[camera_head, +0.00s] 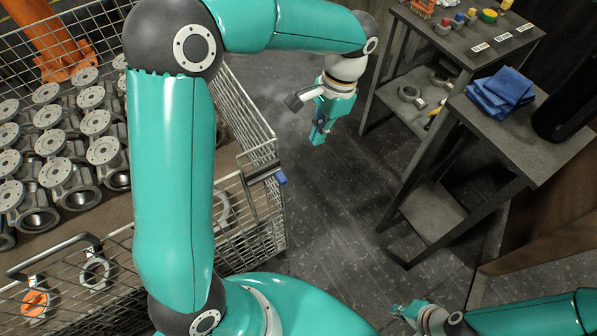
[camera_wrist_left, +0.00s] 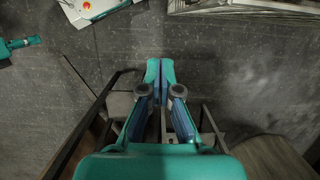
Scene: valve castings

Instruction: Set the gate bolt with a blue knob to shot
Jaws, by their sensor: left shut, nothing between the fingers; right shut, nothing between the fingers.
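The gate bolt's blue knob (camera_head: 281,178) sticks out at the right end of a dark bar on the wire cage's upper right edge. Whether the bolt is shot or drawn is hard to tell. My left gripper (camera_head: 319,140) hangs beyond the cage, up and to the right of the knob, apart from it. In the left wrist view its fingers (camera_wrist_left: 160,68) are shut with nothing between them, above the floor; the knob is not seen there. My right gripper (camera_head: 397,309) is low at the lower right, shut and empty, far from the bolt.
The wire cage (camera_head: 262,130) holds several grey valve castings (camera_head: 62,172). A workbench (camera_head: 548,140) with blue cloths (camera_head: 500,92) and a shelf unit (camera_head: 470,40) stand at the right. Floor (camera_head: 330,215) is clear between cage and bench.

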